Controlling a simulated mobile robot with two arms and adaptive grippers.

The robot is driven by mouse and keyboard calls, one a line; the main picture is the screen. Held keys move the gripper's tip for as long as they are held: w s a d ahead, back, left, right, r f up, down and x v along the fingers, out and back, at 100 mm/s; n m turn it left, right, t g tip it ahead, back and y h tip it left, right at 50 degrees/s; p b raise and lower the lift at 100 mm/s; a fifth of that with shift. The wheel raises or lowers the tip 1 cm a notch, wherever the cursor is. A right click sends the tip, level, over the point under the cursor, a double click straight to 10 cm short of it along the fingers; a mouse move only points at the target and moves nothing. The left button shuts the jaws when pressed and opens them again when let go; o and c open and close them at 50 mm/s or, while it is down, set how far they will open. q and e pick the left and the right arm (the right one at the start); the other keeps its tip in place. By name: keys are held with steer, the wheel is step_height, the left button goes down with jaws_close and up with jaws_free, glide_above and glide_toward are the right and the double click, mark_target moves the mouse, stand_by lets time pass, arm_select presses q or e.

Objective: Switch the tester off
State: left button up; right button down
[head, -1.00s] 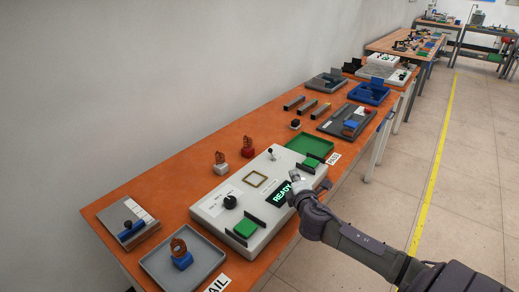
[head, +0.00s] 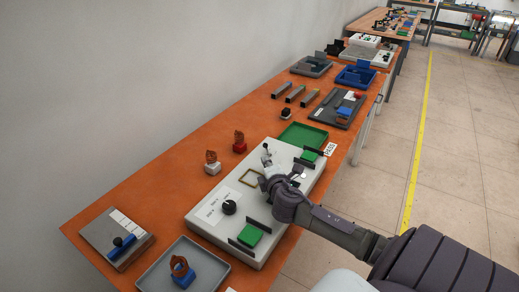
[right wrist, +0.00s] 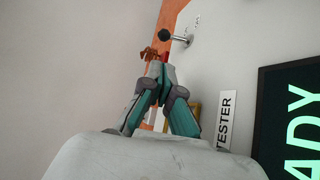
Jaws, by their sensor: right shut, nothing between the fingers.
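The tester (head: 212,222) is a white box on the orange bench, with a black knob (head: 229,207) and a square brass frame on top. Its toggle switch (head: 266,150), a metal lever with a dark ball end, stands near the far edge; it also shows in the right wrist view (right wrist: 178,37), leaning left there. My right gripper (head: 264,172) is shut and empty above the tester, close to the switch. In the right wrist view its fingertips (right wrist: 158,70) appear just below the ball, with a gap. The display (right wrist: 295,120) shows green letters "ADY"; my arm mostly hides it in the head view.
Green blocks (head: 249,236) sit between black rails on the tester. A green tray (head: 304,134) lies beyond it and a grey tray (head: 205,246) before it. Copper coils on a red block (head: 240,147) and a white block (head: 212,168) stand to the left.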

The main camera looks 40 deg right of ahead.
steer(key=x, duration=0.8)
steer(key=shift+w+d, duration=0.1)
steer(key=shift+w, duration=0.1)
arm_select(q)
steer(key=shift+w+d+r, duration=0.1)
steer(key=shift+w, duration=0.85)
arm_select(e)
steer(key=shift+w+d+f, duration=0.15)
steer(key=shift+w+d, duration=0.05)
steer(key=shift+w, duration=0.15)
arm_select(q)
steer(key=shift+s, duration=0.2)
